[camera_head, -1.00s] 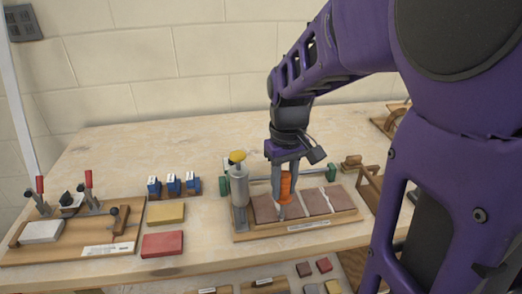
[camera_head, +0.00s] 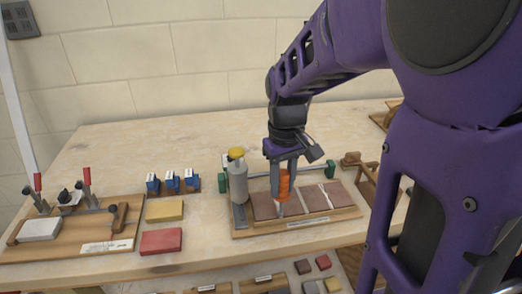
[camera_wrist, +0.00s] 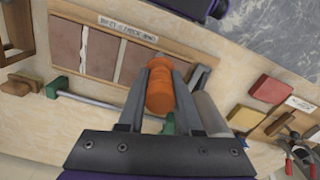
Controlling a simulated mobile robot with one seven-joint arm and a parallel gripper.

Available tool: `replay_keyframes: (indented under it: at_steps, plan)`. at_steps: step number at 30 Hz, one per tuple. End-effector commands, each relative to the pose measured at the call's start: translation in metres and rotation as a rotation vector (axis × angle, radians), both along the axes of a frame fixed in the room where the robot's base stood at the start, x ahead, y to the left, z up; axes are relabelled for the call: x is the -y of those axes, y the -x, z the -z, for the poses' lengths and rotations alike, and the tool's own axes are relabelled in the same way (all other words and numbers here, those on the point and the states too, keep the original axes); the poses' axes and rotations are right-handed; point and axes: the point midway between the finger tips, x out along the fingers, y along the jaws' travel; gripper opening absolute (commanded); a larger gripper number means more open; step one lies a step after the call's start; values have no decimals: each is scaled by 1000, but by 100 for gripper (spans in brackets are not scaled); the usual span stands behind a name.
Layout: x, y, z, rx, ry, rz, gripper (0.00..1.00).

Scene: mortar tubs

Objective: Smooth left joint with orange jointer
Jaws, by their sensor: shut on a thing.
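My gripper (camera_head: 284,172) is shut on the orange jointer (camera_head: 284,186), which it holds upright over the tile board. The jointer also shows between the fingers in the wrist view (camera_wrist: 160,88). The board (camera_head: 300,226) carries several brown tiles with two pale joints between them. The right joint (camera_head: 326,196) is in plain view.
A grey cylinder with a yellow top (camera_head: 238,182) stands close left of the jointer. A bar with green ends (camera_head: 332,169) runs behind the tiles. Blue blocks (camera_head: 172,183), a yellow block (camera_head: 165,210) and a red block (camera_head: 161,242) lie left. A wooden holder (camera_head: 370,184) stands right.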

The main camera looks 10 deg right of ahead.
Motion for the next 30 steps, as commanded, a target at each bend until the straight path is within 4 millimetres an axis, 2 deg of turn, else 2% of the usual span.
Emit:
replay_keyframes:
  at_steps: [6, 19, 30]
  plan:
    - [0, -10, -2, 0, 0, 0, 0]
    - [0, -13, -2, 1, 0, 0, 0]
    - [0, -26, 0, 2, -1, 0, 0]
